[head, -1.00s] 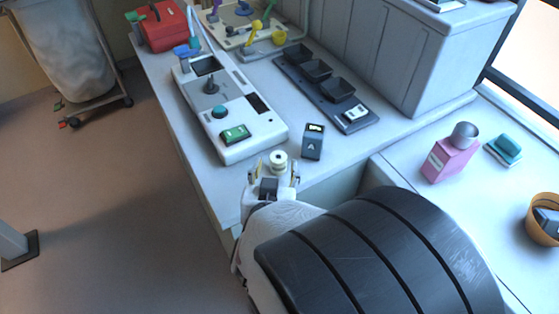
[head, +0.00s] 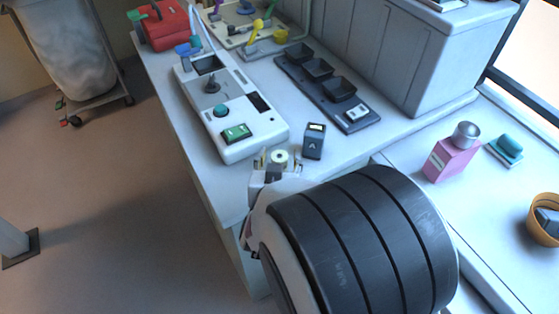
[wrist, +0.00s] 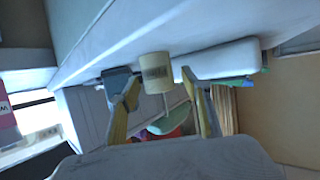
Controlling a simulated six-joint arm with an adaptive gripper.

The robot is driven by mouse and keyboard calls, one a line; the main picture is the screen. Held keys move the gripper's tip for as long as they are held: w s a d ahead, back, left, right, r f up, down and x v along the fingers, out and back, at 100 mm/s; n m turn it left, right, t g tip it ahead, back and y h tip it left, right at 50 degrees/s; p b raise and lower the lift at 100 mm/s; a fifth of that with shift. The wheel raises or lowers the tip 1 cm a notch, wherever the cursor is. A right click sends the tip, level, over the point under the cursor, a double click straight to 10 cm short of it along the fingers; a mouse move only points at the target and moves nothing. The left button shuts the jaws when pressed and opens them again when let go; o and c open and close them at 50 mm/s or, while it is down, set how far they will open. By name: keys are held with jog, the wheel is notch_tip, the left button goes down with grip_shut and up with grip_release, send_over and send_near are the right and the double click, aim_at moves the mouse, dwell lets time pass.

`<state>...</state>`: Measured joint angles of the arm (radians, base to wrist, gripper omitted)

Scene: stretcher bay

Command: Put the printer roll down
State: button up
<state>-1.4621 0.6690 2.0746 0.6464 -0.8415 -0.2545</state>
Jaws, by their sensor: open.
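The printer roll (head: 279,157) is a small cream cylinder with a dark core, at the near end of the white counter (head: 215,180). In the wrist view the roll (wrist: 155,72) shows a dark printed mark and a thin pale strip trailing from it. My gripper (head: 279,164) is open, with one finger on each side of the roll. In the wrist view the yellowish fingers (wrist: 160,82) stand apart with the roll between and just beyond their tips. Gaps show beside the roll. Its contact with the counter is hidden.
A dark box marked A (head: 313,142) stands close right of the roll. A white device (head: 230,110) with a green button lies behind. A black tray (head: 325,85) with several cups is farther back. A pink bottle (head: 452,155) stands on the right-hand surface.

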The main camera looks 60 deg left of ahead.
aim_at(279, 156)
jog(key=c, duration=1.3)
jog(key=shift+r, duration=0.2)
jog(key=shift+r, duration=4.85)
